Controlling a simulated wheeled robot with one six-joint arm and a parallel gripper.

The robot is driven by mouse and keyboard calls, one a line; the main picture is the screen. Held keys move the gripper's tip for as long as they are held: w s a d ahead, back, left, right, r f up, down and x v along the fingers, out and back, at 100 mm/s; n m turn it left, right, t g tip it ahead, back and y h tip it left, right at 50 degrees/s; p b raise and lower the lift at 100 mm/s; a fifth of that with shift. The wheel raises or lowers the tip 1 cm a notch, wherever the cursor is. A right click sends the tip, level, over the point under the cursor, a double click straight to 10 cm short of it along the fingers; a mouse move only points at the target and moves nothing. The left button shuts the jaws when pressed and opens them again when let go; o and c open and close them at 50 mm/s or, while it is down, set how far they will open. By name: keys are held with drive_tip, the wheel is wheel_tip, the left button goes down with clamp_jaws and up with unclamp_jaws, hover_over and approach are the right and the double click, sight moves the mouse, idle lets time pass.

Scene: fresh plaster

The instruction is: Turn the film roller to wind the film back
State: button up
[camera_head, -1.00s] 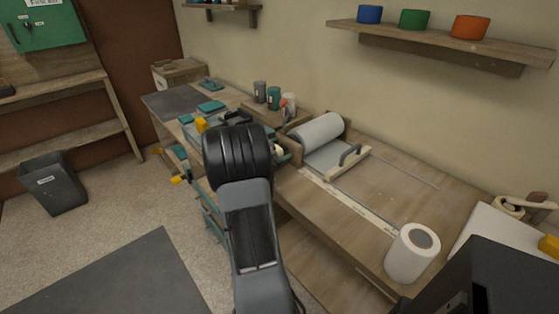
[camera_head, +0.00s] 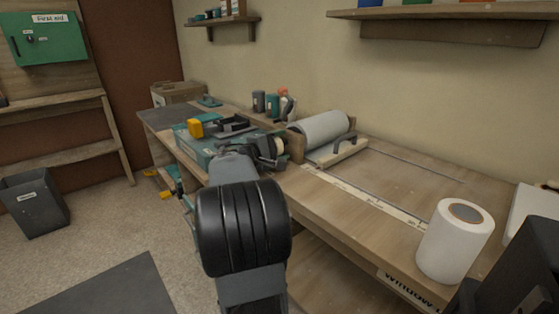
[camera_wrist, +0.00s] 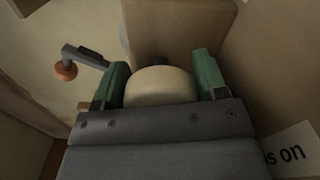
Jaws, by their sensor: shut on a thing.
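The film roller (camera_head: 322,129) is a pale grey roll lying between wooden end supports at the back of the bench. A flat bar with a dark handle (camera_head: 350,142) lies in front of it, to the right. My gripper (camera_head: 278,152) is at the roller's left end, partly hidden by my arm. In the wrist view, my gripper's two green fingers (camera_wrist: 161,84) are shut on a round cream knob (camera_wrist: 161,83), one on each side. A wooden block (camera_wrist: 180,32) stands just beyond the knob.
A small dark crank with a red-brown knob (camera_wrist: 66,70) shows left of the fingers. A white roll (camera_head: 455,241) stands at the bench's front right. Several bottles (camera_head: 271,102) stand behind my gripper. The bench top (camera_head: 400,185) right of the bar is mostly clear.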

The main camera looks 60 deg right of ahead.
drive_tip(key=shift+f+m+b, duration=0.3)
drive_tip(key=shift+m+b, duration=0.7)
drive_tip(key=shift+b, duration=0.5)
drive_tip(key=shift+r+m+b, duration=0.2)
drive_tip(key=shift+m+b, duration=0.1)
drive_tip(key=shift+b, duration=0.05)
drive_tip(key=o, duration=0.9)
drive_tip(key=p+v, duration=0.2)
drive_tip(key=v, duration=1.2)
